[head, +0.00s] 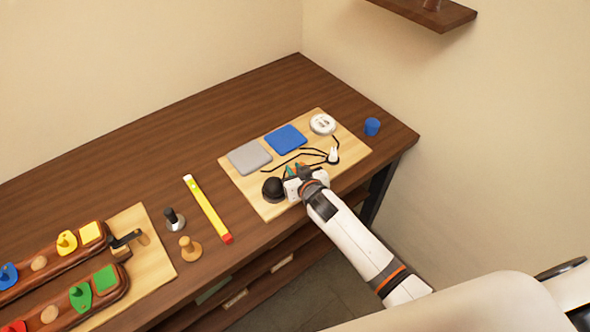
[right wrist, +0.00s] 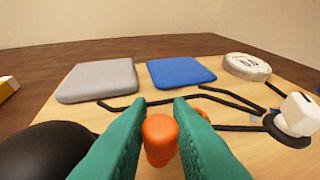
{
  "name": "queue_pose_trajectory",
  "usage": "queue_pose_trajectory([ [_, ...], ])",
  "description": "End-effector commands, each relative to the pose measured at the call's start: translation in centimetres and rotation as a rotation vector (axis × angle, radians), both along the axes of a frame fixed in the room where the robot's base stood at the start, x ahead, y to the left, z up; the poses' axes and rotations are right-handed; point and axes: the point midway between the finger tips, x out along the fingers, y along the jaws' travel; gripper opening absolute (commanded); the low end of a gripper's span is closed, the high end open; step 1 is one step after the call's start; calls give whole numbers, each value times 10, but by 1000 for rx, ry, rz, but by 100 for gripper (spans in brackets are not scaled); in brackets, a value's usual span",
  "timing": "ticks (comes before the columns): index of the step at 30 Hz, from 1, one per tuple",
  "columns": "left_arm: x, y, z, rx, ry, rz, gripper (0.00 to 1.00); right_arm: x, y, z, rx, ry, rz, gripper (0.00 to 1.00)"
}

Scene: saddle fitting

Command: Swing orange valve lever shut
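The orange knob of the valve lever (right wrist: 160,138) stands between the two green fingers of my right gripper (right wrist: 160,104) in the right wrist view. The knob fills the gap, with no clear space beside either finger. A second small bit of orange (right wrist: 203,112) shows past the right finger; the rest of the lever and valve is hidden. In the head view my right gripper (head: 294,172) is low over the front edge of a light wooden board (head: 238,180), covering the lever. My left gripper is not in view.
A black dome (head: 272,188) sits left of my right gripper. Grey (head: 250,157) and blue (head: 286,139) pads, a white disc (head: 322,124), a white plug-like piece (head: 333,156) and black cords lie behind. A blue cup (head: 372,127) stands at right. A yellow level (head: 207,208) lies left.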

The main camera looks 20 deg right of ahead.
Motion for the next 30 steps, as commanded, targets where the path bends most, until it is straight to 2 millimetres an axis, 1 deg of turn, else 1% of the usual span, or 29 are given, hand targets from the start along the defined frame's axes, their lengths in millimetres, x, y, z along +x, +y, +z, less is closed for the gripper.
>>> queue_pose_trajectory([
  [6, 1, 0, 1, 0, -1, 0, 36, 0, -1, 0, -1, 1, 7, 0],
  [11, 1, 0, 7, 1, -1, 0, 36, -2, -3, 1, -5, 1, 44, 0],
  [18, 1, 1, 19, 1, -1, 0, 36, -5, -10, 2, -10, 3, 177, 0],
  [21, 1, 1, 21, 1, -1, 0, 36, -6, -13, 1, -10, 1, 243, 0],
  [26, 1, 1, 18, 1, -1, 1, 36, -7, -18, 0, -11, 0, 348, 0],
  [30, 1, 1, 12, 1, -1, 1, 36, -8, -23, -1, -11, -1, 432, 0],
])
